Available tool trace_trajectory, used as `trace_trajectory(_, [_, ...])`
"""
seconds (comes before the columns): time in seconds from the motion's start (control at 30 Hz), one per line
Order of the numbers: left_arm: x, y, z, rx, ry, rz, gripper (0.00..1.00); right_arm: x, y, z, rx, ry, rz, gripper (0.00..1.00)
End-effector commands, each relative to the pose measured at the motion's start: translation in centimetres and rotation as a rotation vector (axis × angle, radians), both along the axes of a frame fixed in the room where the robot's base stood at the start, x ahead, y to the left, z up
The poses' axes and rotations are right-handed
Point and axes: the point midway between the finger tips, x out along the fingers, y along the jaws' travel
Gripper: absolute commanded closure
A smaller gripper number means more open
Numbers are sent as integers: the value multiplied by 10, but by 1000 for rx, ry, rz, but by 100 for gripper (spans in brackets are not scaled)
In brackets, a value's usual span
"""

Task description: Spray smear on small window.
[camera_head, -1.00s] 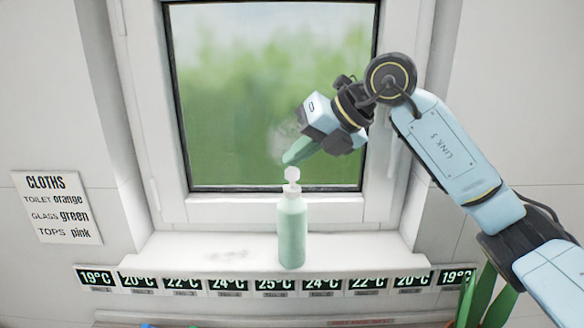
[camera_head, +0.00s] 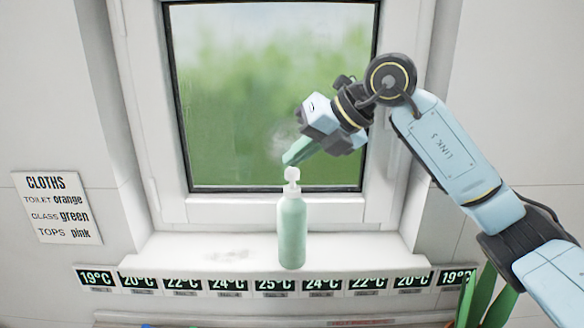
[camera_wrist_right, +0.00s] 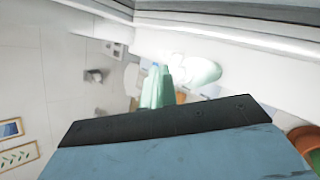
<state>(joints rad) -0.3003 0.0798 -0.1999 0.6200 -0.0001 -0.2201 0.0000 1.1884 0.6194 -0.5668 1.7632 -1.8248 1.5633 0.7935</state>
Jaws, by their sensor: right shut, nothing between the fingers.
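The small window (camera_head: 240,80) stands above the sill, with green blur behind its glass. A pale, cloudy smear (camera_head: 281,135) shows on the lower glass, partly hidden by my right gripper. My right gripper (camera_head: 288,160) has green fingers, shut and empty, pointing down and left in front of the lower pane. The fingers also show in the wrist view (camera_wrist_right: 156,90). A pale green bottle (camera_head: 292,235) with a white pump top (camera_head: 292,178) stands upright on the sill, just below the fingertips; it also shows in the wrist view (camera_wrist_right: 203,72). My left gripper is out of view.
A cloths sign (camera_head: 57,208) hangs on the left wall. Green leaves (camera_head: 490,295) stand at lower right.

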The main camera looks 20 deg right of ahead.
Motion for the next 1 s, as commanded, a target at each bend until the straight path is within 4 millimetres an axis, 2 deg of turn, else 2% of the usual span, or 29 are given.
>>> trace_trajectory(1.0, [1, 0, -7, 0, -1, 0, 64, 0, 0, -10, -1, 2, 1, 100])
